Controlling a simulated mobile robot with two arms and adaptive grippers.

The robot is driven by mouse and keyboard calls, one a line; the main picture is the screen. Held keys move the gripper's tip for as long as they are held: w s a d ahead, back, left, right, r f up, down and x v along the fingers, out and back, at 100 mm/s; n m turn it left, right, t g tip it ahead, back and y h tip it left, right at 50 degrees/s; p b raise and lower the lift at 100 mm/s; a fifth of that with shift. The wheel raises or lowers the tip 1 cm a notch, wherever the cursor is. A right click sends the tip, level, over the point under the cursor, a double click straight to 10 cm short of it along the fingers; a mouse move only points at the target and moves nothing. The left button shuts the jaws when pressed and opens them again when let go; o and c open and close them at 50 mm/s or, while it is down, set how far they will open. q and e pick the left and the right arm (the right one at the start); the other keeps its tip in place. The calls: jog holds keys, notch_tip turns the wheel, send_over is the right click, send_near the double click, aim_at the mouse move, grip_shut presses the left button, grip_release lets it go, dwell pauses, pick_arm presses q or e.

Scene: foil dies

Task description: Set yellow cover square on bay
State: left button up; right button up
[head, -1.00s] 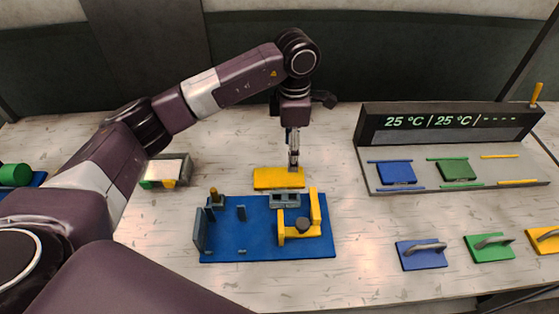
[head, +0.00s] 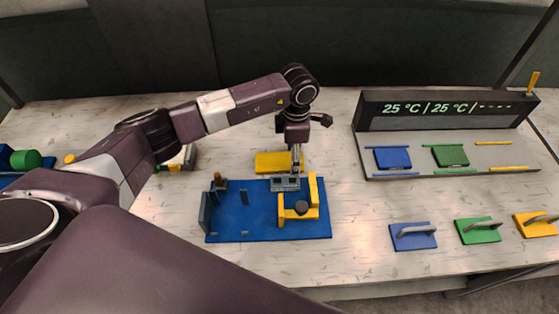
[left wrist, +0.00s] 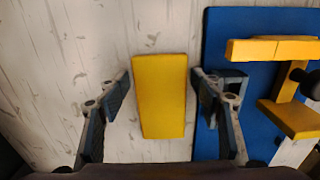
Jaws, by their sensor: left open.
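The yellow cover (head: 537,224) is a flat plate with a grey handle, lying on the table at the far right. The yellow bay (head: 496,157), between two yellow strips on the grey heater plate, is empty. My left gripper (head: 297,173) is open at the right end of a plain yellow block (head: 272,162), just behind the blue fixture. In the left wrist view the yellow block (left wrist: 160,96) lies between the spread fingers of my left gripper (left wrist: 162,88), with gaps on both sides. My right gripper is not in view.
The blue fixture (head: 240,215) with posts and a yellow bracket (head: 283,209) stands in front of the block. Blue (head: 392,158) and green (head: 450,155) plates lie in the other bays. Blue (head: 413,237) and green (head: 478,231) handled covers lie in front.

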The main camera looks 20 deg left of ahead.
pick_arm(q)
jog(key=c, duration=1)
jog(key=shift+r, duration=0.1)
jog(key=shift+c, duration=0.2)
